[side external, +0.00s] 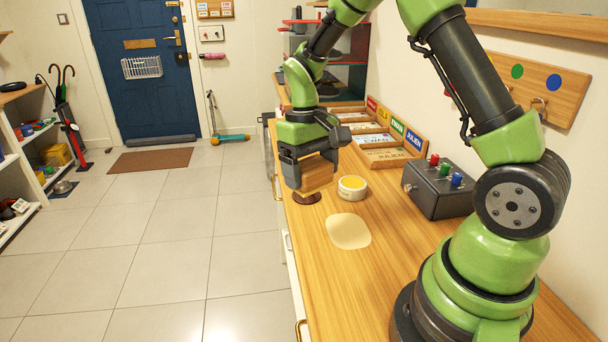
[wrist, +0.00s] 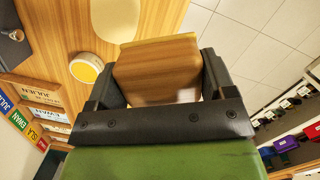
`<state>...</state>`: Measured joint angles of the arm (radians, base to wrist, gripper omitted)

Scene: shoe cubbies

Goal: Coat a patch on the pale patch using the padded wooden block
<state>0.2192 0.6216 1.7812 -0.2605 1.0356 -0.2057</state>
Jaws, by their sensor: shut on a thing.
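My gripper (side external: 312,167) is shut on the padded wooden block (side external: 318,173), holding it above the near-left part of the wooden counter. In the wrist view the block (wrist: 157,72) sits between the two dark fingers, with a thin yellowish layer along its far edge. The pale patch (side external: 348,231) is a rounded cream area on the counter, to the right of and nearer the camera than the block. It also shows in the wrist view (wrist: 115,20), partly behind the block. A round white tub with yellow content (side external: 352,187) stands on the counter just right of the block.
A grey box with coloured knobs (side external: 438,188) stands at the right by the wall. Name-labelled trays (side external: 385,157) lie behind the tub. Counter around the patch is clear.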

